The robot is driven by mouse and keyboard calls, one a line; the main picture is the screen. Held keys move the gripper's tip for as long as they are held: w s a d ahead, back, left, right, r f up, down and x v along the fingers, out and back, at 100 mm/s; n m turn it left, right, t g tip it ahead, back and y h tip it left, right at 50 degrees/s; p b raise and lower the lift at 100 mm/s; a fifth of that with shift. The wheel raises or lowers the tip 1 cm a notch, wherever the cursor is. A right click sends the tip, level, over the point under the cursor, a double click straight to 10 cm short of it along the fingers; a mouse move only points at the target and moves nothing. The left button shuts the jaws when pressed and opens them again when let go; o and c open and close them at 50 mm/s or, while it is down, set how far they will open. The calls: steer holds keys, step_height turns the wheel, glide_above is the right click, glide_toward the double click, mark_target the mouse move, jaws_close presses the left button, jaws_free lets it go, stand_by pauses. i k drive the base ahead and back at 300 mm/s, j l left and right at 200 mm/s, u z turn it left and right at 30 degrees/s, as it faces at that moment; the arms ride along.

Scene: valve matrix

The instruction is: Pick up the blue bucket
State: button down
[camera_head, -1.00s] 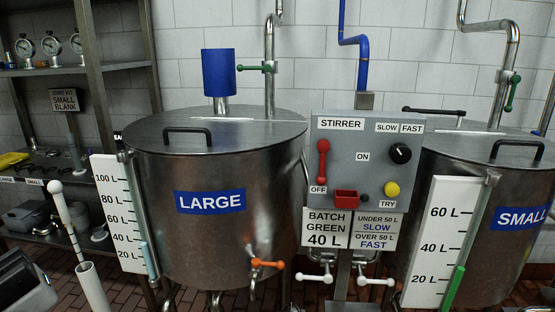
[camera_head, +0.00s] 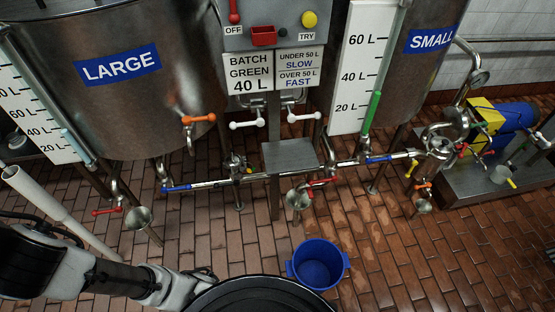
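The blue bucket (camera_head: 318,264) stands upright on the brick floor at the lower middle of the head view. It has a small lug on each side, and it looks empty inside. Its near left side is close to or partly behind the black round top of my own body. My arm shows at the lower left, with pale and dark links. My gripper is not clearly in view, so its fingers cannot be seen.
A small metal shelf (camera_head: 290,156) and a horizontal pipe with blue-handled valves stand behind the bucket. Metal funnels (camera_head: 298,200) hang below the pipes. The large tank (camera_head: 115,110) is at the left. A pump (camera_head: 512,118) sits on a plinth at right. Floor right of the bucket is clear.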

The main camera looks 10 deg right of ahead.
mark_target(317, 264)
steer(key=j+z, duration=0.15)
steer(key=z, duration=0.6)
steer(key=k+j+z, duration=0.15)
steer(key=j+z, duration=0.25)
steer(key=k+j+z, duration=0.2)
steer(key=z, duration=0.15)
steer(key=k+j+z, duration=0.4)
steer(key=k+j, duration=0.8)
steer(key=k+j+z, duration=0.1)
steer(key=k+j, duration=0.45)
steer(key=k, duration=0.25)
steer(key=i+j+z, duration=0.1)
steer(key=i, duration=0.4)
steer(key=i+j+z, duration=0.1)
steer(key=i+j, duration=0.2)
steer(key=i, duration=0.15)
steer(key=i+j+z, duration=0.1)
steer(key=i+j, duration=0.15)
steer(key=i, duration=0.2)
steer(key=i+j+z, duration=0.1)
steer(key=i+j, duration=0.2)
steer(key=i, duration=0.15)
